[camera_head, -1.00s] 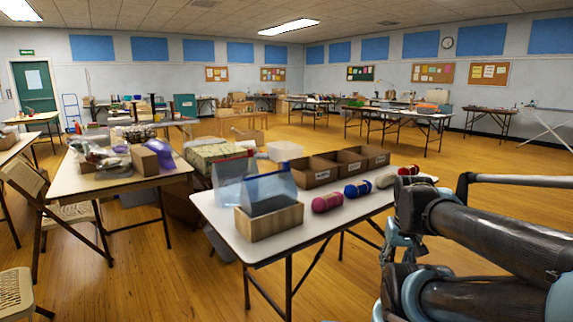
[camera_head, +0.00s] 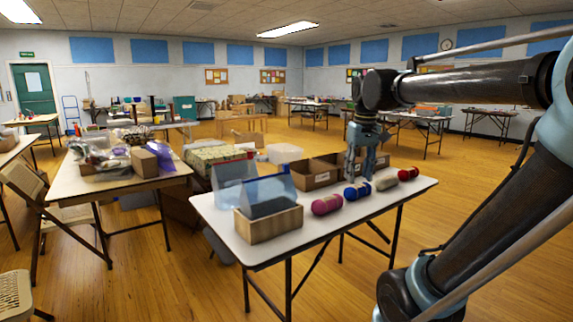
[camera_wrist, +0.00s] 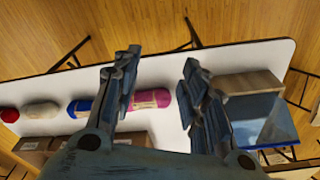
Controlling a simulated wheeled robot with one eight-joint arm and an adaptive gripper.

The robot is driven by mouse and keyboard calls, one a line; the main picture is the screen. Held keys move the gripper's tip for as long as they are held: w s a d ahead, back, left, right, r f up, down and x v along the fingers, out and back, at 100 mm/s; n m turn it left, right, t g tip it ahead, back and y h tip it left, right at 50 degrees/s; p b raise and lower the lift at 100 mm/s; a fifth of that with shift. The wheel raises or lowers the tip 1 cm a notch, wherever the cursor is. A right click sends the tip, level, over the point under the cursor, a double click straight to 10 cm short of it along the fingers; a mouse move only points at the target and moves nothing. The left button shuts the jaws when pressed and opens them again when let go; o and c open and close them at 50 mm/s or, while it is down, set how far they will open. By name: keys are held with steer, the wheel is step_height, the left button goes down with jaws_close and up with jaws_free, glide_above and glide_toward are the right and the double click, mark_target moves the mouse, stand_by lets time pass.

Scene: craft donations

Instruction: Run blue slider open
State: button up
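A wooden box (camera_head: 268,224) with a translucent blue sloped cover (camera_head: 268,186) stands on the left end of the white table (camera_head: 225,224). I take this cover to be the blue slider; how far it is open I cannot tell. In the wrist view the wooden box (camera_wrist: 248,83) and blue cover (camera_wrist: 262,122) are at the right. My gripper (camera_head: 362,180) points down over the table, right of the box, near the blue yarn.
Magenta yarn (camera_head: 326,204), blue yarn (camera_head: 357,192), cream yarn (camera_head: 386,183) and red yarn (camera_head: 408,173) lie in a row right of the box. Cardboard bins (camera_head: 318,174) stand behind them. Another translucent blue piece (camera_head: 229,172) is behind the box. The table's front strip is clear.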

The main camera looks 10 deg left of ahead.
steer(key=w+a+r+n, duration=0.3)
steer(key=w+a+r, duration=0.4)
steer(key=a+r, duration=0.45)
step_height(320, 180, up, 5)
steer(key=n+g, duration=0.1)
steer(key=n, duration=0.1)
glide_above(286, 167)
steer(key=w, duration=0.1)
step_height(286, 167, down, 18)
steer(key=shift+a+r, duration=0.1)
steer(key=shift+r, duration=0.15)
jaws_close()
